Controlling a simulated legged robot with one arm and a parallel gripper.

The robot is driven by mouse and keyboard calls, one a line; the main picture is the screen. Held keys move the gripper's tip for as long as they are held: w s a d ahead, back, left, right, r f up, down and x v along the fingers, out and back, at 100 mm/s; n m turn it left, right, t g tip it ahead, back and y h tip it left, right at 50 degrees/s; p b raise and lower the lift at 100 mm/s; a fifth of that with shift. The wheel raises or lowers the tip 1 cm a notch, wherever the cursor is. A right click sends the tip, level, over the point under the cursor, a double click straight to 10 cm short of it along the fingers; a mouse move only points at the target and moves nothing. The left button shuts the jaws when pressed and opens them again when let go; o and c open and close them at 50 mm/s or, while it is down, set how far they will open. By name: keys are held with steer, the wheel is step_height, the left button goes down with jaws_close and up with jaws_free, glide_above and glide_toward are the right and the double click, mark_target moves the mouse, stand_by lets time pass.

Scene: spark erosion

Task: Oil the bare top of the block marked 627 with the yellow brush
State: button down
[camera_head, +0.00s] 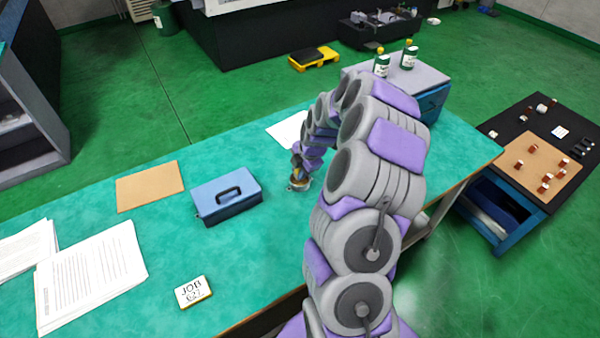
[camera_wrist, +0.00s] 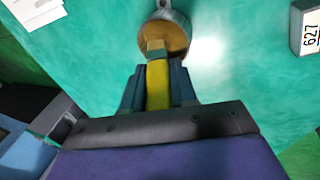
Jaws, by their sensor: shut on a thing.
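My gripper (camera_wrist: 158,92) is shut on the yellow brush (camera_wrist: 157,78), seen in the wrist view. The brush's tan end reaches over a small round metal dish (camera_wrist: 178,14) with amber liquid in it; I cannot tell whether it touches the liquid. In the head view my gripper is small and low over the dish (camera_head: 299,186) on the teal bench. The grey block marked 627 (camera_wrist: 309,28) stands at the right edge of the wrist view, partly cut off and apart from the dish. In the head view I cannot make it out; my arm covers that area.
On the bench (camera_head: 150,240) are a blue cash box (camera_head: 226,196), a brown sheet (camera_head: 150,186), papers (camera_head: 90,275) and a JOB 627 card (camera_head: 193,291). Two green bottles (camera_head: 382,66) stand on a grey-topped cabinet behind my arm. Bench around the dish is mostly clear.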

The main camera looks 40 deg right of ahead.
steer(key=shift+r+p, duration=0.35)
steer(key=shift+r, duration=1.9)
steer(key=shift+a, duration=0.1)
steer(key=a+m+h, duration=0.1)
steer(key=a+m, duration=0.1)
steer(key=a, duration=0.2)
steer(key=w+a+r+m, duration=0.1)
steer(key=a+m, duration=0.2)
steer(key=a, duration=0.1)
steer(key=w+a+r+m+h, duration=0.1)
steer(key=a+m, duration=0.2)
steer(key=a, duration=0.2)
steer(key=shift+w+r+h, duration=0.1)
steer(key=shift+w+h, duration=0.05)
steer(key=shift+h, duration=0.15)
steer(key=s+a+r+m+g+h, duration=0.1)
steer(key=a+r+m+g, duration=0.1)
steer(key=a+m, duration=0.8)
steer(key=shift+s+a+r+h, duration=0.15)
steer(key=shift+s+a+h, duration=0.25)
steer(key=shift+a, duration=0.7)
